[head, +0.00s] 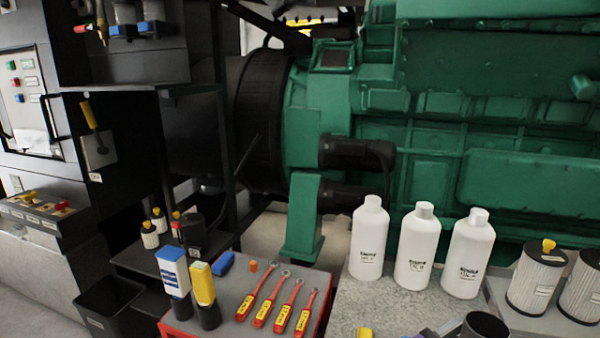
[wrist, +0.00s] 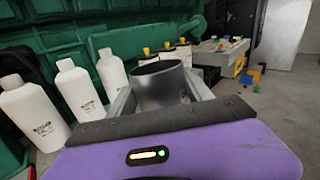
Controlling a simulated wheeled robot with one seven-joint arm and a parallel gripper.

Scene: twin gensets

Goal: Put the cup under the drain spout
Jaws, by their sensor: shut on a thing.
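A dark grey, open-topped cup (wrist: 162,88) stands between the two pale fingers of my gripper (wrist: 160,94) in the wrist view. The gripper is shut on it, and the cup's rim faces up. In the head view only the top of the cup (head: 486,326) shows at the bottom edge, in front of the white bottles. Its lower part is out of frame. A brass pipe with a red end (head: 100,20) shows at the top left in the head view; I cannot tell whether it is the drain spout.
Three white bottles (head: 417,247) stand on a grey top (head: 350,300) behind the cup. Filters (head: 535,278) stand to the right. Red-handled wrenches (head: 283,305) and two tubes lie or stand on the red cart. A green engine (head: 450,120) fills the back; black shelving (head: 150,90) is left.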

